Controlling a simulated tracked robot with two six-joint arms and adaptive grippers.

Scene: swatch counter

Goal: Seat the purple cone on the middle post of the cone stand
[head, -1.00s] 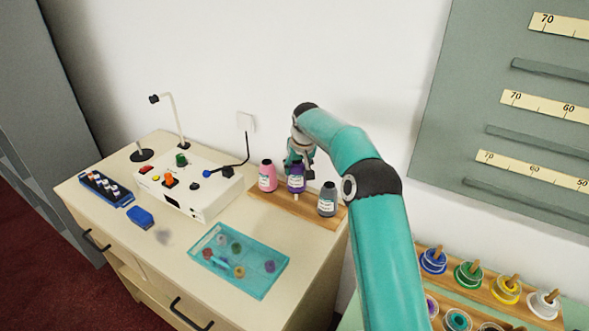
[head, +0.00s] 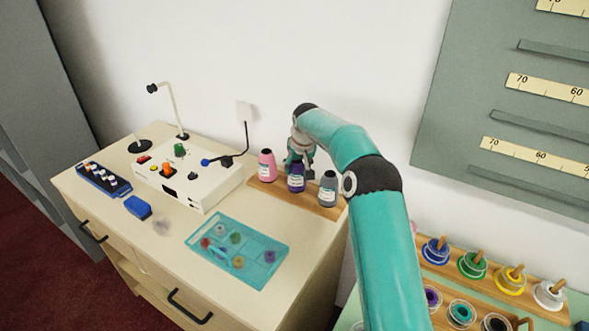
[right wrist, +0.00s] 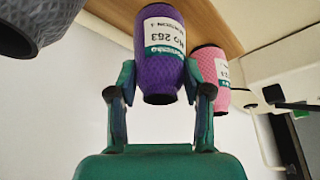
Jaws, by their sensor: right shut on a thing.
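The purple cone (head: 296,182) with a white and teal label stands upright at the middle of the wooden cone stand (head: 264,188), between the pink cone (head: 267,165) and the grey cone (head: 327,189). My right gripper (head: 304,168) reaches it from behind. In the right wrist view, upside down, the fingers (right wrist: 159,75) are shut on the purple cone (right wrist: 160,40). Its base is at or very close to the stand's wood (right wrist: 205,28). The middle post is hidden, so I cannot tell if the cone rests fully. My left gripper is not in view.
The pink cone (right wrist: 207,68) is close beside one finger. A white control box (head: 190,183), a teal tray (head: 238,250) and a blue rack (head: 103,180) are on the counter. A spool rack (head: 490,273) is at the right.

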